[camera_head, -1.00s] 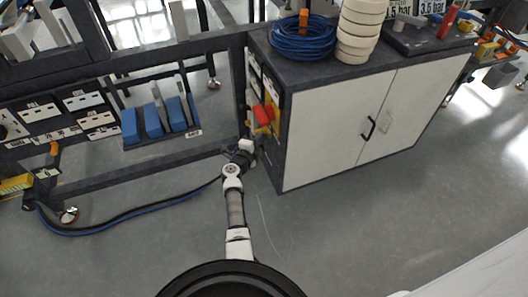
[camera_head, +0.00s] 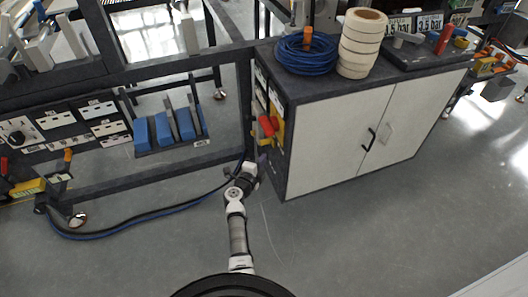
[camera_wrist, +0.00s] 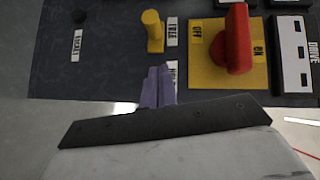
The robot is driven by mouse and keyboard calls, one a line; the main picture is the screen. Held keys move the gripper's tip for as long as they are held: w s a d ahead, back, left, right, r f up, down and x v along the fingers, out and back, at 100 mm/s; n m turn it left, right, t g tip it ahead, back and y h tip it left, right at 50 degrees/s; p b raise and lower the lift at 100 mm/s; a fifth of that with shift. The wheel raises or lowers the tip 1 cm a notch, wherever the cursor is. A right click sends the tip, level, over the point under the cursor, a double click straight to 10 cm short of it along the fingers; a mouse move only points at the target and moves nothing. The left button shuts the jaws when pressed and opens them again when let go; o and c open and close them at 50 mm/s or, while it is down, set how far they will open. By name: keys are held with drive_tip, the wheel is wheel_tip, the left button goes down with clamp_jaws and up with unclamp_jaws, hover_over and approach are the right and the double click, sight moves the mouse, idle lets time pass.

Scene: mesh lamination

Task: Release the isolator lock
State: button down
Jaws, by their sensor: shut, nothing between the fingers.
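In the wrist view, a red rotary handle (camera_wrist: 236,40) sits on a yellow plate (camera_wrist: 203,72) marked OFF and ON. Its grip stands upright in the picture, between the two marks. To its left, a yellow peg-like lever (camera_wrist: 153,32) sticks out beside a label that seems to read FREE; a second label below is partly covered. My gripper (camera_wrist: 158,72) is shut and empty, its purplish fingers just below the yellow lever, with no clear contact. In the head view, the red handle (camera_head: 267,126) shows on the cabinet's left side; my gripper is hard to make out there.
The white-doored cabinet (camera_head: 330,140) carries a blue hose coil (camera_head: 306,54) and stacked rolls (camera_head: 360,45). A dark hose (camera_head: 140,222) lies on the floor. Open floor lies in front.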

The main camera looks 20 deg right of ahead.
drive_tip(key=v, duration=0.6)
drive_tip(key=shift+f, duration=0.1)
idle(0.3)
